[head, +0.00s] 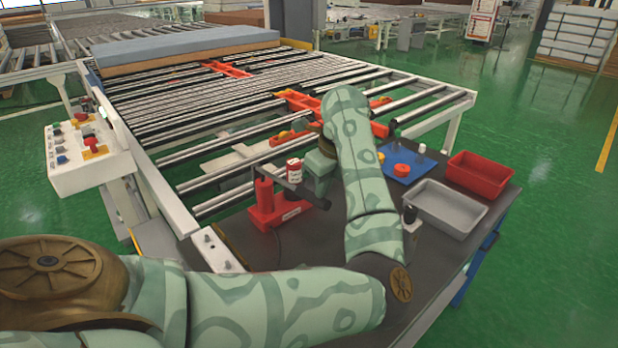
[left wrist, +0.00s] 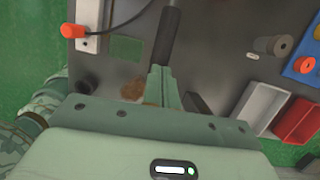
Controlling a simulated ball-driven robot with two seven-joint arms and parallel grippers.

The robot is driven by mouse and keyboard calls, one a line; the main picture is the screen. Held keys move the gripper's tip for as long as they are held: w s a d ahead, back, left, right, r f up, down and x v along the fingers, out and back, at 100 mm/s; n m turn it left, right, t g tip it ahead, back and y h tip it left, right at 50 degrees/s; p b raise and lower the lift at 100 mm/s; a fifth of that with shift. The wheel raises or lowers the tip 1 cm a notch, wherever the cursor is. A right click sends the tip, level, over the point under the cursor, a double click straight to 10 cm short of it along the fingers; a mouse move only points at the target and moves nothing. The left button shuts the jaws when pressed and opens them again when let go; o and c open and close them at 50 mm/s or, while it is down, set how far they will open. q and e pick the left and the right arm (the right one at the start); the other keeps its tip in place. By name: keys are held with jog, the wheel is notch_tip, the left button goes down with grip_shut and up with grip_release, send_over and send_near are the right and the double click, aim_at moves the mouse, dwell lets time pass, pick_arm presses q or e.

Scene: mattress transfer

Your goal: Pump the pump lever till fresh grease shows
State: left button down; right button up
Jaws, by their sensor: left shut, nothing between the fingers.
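The pump (head: 270,209) has a red base and stands on the dark bench, with a small red-and-white can at its top. Its dark pump lever (head: 312,196) slants down to the right; a dark bar that looks like this lever (left wrist: 167,35) runs up from the fingertips in the left wrist view. My left gripper (head: 319,188) is over the lever's outer end, and its closed fingers (left wrist: 161,76) show in the wrist view with nothing between them. I cannot tell whether they touch the lever. No fresh grease can be made out. My right gripper is not in view.
A grey tray (head: 446,208), a red tray (head: 481,175) and a blue mat (head: 405,165) with small parts lie on the bench's right. The roller conveyor (head: 200,110) stands behind, carrying a mattress (head: 185,45). A control box (head: 88,155) is at left.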

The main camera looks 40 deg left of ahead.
pick_arm(q)
jog(key=p+v, duration=0.6)
jog(key=v, duration=1)
jog(key=shift+s+d, duration=0.1)
